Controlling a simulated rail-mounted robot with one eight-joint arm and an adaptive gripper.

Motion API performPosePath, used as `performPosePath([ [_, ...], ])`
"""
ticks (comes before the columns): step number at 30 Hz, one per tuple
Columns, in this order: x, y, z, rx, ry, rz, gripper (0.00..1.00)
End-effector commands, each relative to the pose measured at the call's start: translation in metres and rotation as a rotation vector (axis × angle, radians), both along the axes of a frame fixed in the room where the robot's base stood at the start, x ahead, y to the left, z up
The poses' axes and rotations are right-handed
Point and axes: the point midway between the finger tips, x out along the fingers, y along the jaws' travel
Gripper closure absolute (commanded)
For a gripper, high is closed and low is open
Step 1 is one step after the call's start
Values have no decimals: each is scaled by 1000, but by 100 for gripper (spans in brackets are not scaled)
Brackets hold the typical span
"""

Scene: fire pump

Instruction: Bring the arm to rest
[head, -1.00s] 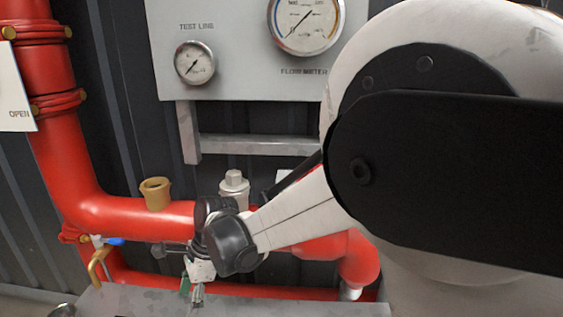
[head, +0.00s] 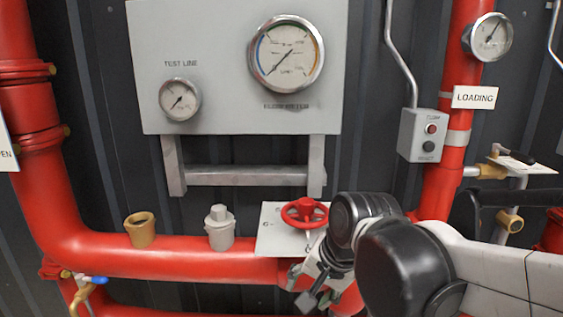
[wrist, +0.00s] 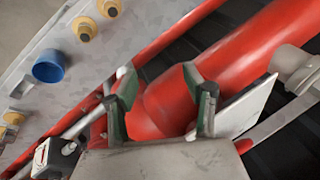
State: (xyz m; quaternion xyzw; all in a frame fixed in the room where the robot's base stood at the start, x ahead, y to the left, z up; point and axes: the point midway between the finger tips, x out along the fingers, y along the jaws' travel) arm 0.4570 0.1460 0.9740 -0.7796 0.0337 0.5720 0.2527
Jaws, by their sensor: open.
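My arm reaches in from the lower right of the head view, with its black joint and pale link in front of the red piping. My gripper (head: 308,298) hangs low at the end of it, partly hidden by the wrist, near the horizontal red pipe (head: 190,256). In the wrist view my gripper (wrist: 166,95) has its two green-and-grey fingers spread apart. Nothing is held between them. The red pipe also shows behind the fingers (wrist: 160,108); I cannot tell how far away it is.
A red handwheel (head: 305,212) on a white plate is close to my wrist. A brass fitting (head: 140,230) and a capped grey fitting (head: 219,228) stand on the pipe. A switch box (head: 422,135) and a gauge panel (head: 215,125) are above. A blue cap (wrist: 48,66) shows in the wrist view.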

Motion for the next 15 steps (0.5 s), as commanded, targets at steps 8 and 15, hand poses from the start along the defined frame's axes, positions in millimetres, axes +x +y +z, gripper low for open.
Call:
performPosePath([
  [8, -40, -77, 17, -170, -166, 128, 53],
  [15, -72, -125, 20, -333, -267, 235, 53],
])
